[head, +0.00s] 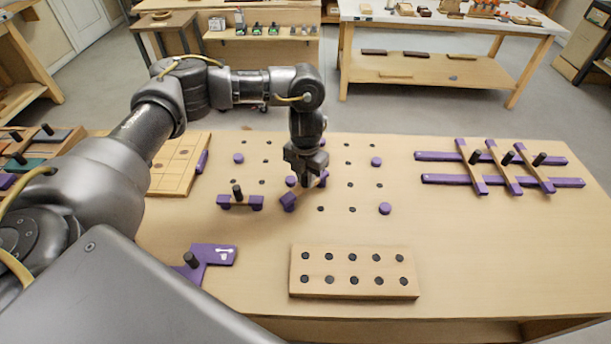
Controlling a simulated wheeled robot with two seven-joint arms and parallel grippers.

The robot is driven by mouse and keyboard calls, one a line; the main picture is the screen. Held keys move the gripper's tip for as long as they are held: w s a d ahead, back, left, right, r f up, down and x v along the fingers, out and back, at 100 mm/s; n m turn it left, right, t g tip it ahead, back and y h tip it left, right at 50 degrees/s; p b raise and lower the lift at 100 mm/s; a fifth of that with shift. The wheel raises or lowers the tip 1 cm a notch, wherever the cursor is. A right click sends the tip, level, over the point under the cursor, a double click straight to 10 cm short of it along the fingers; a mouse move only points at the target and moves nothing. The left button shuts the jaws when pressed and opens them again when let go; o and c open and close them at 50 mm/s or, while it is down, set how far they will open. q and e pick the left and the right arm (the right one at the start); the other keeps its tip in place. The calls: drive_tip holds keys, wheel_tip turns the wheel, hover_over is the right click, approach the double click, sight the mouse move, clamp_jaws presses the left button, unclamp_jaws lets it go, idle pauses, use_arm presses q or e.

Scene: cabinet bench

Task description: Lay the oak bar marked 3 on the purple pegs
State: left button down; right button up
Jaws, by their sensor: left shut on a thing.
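My left gripper (306,172) points down over the middle of the bench. It is shut on a short oak bar with purple ends (289,201), which lies slantwise under the jaws. The gripper hides most of that bar, and no number is readable. Purple pegs stand at the back left (238,158), at the right (376,161) and at the front right (385,208). Another purple peg (291,181) shows just left of the gripper. I cannot tell whether the held bar touches a peg. My right gripper is out of view.
A second oak bar (240,203) with purple ends and a black knob lies left of the gripper. Three knobbed bars (507,166) cross two purple rails (440,179) at right. A light block with dark holes (353,289) lies in front. A purple bracket (219,254) sits at front left.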

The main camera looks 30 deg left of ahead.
use_arm(q)
drive_tip(key=shift+f, duration=0.2)
idle(0.4)
drive_tip(key=shift+f+b, duration=0.3)
drive_tip(key=shift+f, duration=0.05)
drive_tip(key=shift+f, duration=0.15)
idle(0.6)
idle(0.5)
drive_tip(key=c, duration=0.8)
unclamp_jaws()
wheel_tip(320, 180, up, 8)
drive_tip(key=p, duration=0.7)
drive_tip(key=shift+p, duration=0.35)
